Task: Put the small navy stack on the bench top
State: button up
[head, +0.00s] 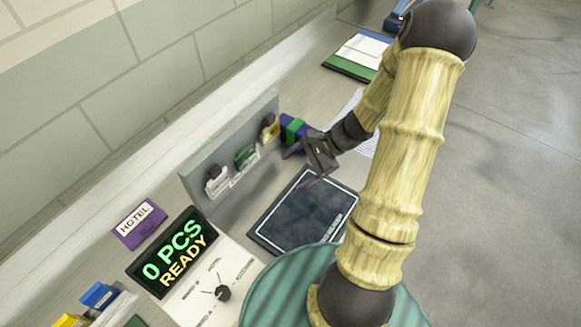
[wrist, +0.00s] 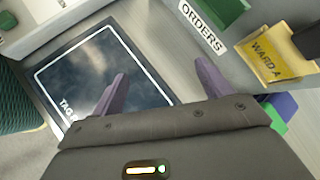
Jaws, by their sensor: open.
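A small dark blue stack with a green band (head: 295,130) sits on the bench top (head: 310,85), by the far end of the grey rack. It is probably the navy stack. In the wrist view, a green and purple-blue piece (wrist: 282,108) shows at the right edge, partly hidden by my gripper's body and the yellow holder. My gripper (head: 301,167) is open with purple fingers, above the bench just on the near side of the stack. In the wrist view, nothing shows between the fingertips (wrist: 163,72).
A dark pad with a white border (head: 305,210) lies below my gripper. The grey rack (head: 225,165) holds several items on labelled holders. A "0 PCS READY" display (head: 175,252), a purple HOTEL block (head: 140,222) and a blue item (head: 98,295) stand nearer.

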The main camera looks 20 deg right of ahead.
jog(key=s+a+r+n+h, duration=0.5)
jog(key=s+r+n+h, duration=0.2)
jog(key=n, duration=0.9)
notch_tip(320, 180, up, 4)
jog(key=shift+s+r+t+h, duration=0.2)
jog(key=shift+r+t+h, duration=0.1)
jog(key=shift+h, duration=0.7)
